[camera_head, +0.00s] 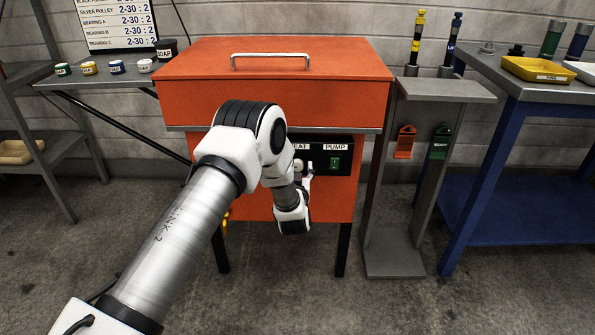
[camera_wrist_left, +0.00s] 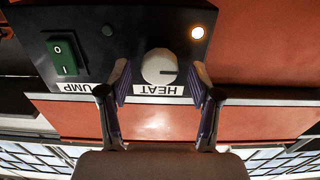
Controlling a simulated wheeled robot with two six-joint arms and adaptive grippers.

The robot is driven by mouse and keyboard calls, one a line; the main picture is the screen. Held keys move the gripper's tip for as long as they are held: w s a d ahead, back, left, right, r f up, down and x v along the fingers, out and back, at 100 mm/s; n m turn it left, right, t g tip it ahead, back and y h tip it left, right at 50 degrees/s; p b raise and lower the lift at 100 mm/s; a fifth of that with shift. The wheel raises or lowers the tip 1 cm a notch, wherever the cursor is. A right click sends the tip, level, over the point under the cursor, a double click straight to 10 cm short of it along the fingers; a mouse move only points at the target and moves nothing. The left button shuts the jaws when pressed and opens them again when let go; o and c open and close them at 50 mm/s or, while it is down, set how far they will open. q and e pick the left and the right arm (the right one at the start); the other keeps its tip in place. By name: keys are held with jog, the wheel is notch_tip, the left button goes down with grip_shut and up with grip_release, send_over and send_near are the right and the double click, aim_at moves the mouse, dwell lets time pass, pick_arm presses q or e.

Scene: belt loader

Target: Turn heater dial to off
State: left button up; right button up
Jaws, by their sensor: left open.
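The heater dial (camera_wrist_left: 159,66) is a round off-white knob above the HEAT label (camera_wrist_left: 165,90) on a black panel, upside down in the left wrist view. A dark line on the dial points to the right in that view. In the head view the dial (camera_head: 298,164) is partly hidden by my left arm. My left gripper (camera_wrist_left: 161,74) is open, with one finger on each side of the dial. A small gap shows on both sides. My left gripper (camera_head: 304,182) also shows in the head view, in front of the panel.
An amber lamp (camera_wrist_left: 198,32) is lit on the panel. A green PUMP switch (camera_head: 335,163) sits right of the dial in the head view. The panel is on an orange cabinet with a handled lid (camera_head: 275,80). A grey stand (camera_head: 393,240) is to its right.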

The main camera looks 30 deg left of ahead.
pick_arm(q)
jog(key=shift+w+a, duration=0.2)
jog(key=shift+w, duration=0.15)
jog(key=c, duration=1.2)
jog(key=shift+o, duration=0.2)
jog(key=n+b, duration=0.1)
jog(key=n, duration=0.3)
jog(key=shift+s+a+f+n+b, duration=0.1)
jog(key=shift+n+b, duration=1.65)
jog(key=shift+n, duration=1.7)
jog(key=shift+s+a+f+n+b, duration=0.1)
jog(key=shift+n+b, duration=1.65)
jog(key=shift+n, duration=1.7)
